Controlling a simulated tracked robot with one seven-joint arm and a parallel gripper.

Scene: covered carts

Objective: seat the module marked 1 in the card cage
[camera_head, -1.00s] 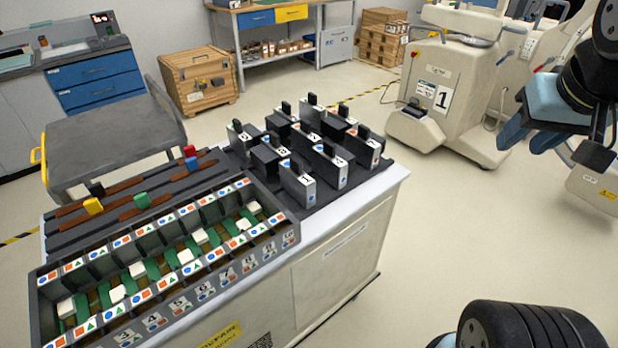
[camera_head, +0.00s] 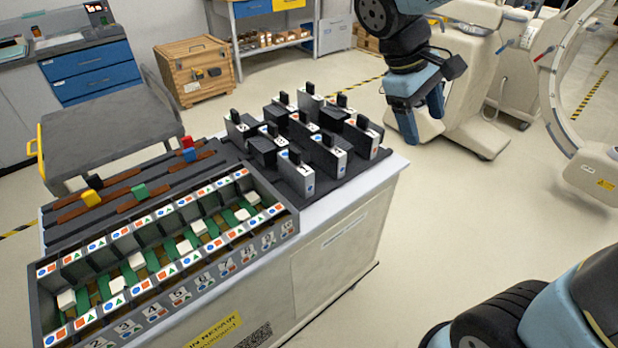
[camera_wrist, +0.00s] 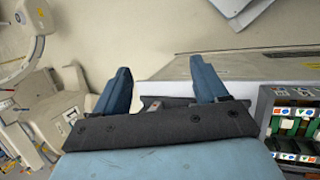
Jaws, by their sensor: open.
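The module that appears to be marked 1 (camera_head: 297,174) stands upright in the black rack at the front of the module group, a dark box with a white face and a black handle on top. The card cage (camera_head: 292,226) is the long dark tray at the front left of the cart, with green boards and white blocks inside and shape labels along its edges. It also shows at the right edge of the wrist view (camera_wrist: 262,112). My gripper (camera_head: 422,118) is open and empty, in the air to the right of the modules. Its spread blue fingers show in the wrist view (camera_wrist: 162,75).
Several other modules (camera_head: 328,155) stand close around it. Brown strips with coloured handles (camera_head: 91,198) lie behind the cage. A grey cart (camera_head: 110,135) stands at the left, a wooden crate (camera_head: 195,70) behind. A large beige machine (camera_head: 470,105) stands behind my gripper.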

